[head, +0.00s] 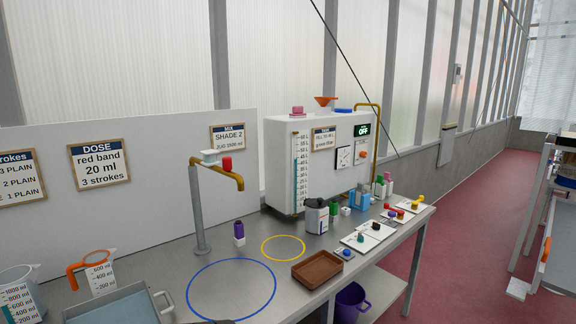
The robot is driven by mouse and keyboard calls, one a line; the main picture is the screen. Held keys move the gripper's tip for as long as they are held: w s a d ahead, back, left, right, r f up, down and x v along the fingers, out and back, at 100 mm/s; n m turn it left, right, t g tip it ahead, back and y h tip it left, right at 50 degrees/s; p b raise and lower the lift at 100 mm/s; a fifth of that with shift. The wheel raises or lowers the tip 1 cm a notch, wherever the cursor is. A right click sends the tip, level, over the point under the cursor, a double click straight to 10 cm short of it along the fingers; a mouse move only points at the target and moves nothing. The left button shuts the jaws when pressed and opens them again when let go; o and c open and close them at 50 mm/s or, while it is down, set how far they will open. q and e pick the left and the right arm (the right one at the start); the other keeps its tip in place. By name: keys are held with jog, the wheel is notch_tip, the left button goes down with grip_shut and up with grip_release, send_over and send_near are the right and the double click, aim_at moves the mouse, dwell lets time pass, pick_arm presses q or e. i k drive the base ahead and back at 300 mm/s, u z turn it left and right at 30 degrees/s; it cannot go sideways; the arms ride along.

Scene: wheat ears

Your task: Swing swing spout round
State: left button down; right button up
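The swing spout (216,170) is a brass-coloured arm on top of a grey upright post (199,215) at the back of the steel bench. It points toward the right and front, and its tip bends down. A red knob (226,163) and a pale block (209,156) sit on top of it. Below it a blue ring (189,293) and a smaller yellow ring (264,251) are marked on the bench top. Neither gripper can be made out. A dark shape is cut off at the bottom edge, and I cannot tell what it is.
A white tank (282,150) with a scale stands behind right. A purple-capped bottle (239,232) stands near the post. A brown tray (317,268) lies at the front edge; jugs (100,276) and a grey tray (115,306) are left. Both rings are empty.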

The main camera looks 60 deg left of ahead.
aim_at(210, 161)
jog(key=z, duration=0.15)
jog(key=k, duration=0.85)
jog(key=u, duration=0.65)
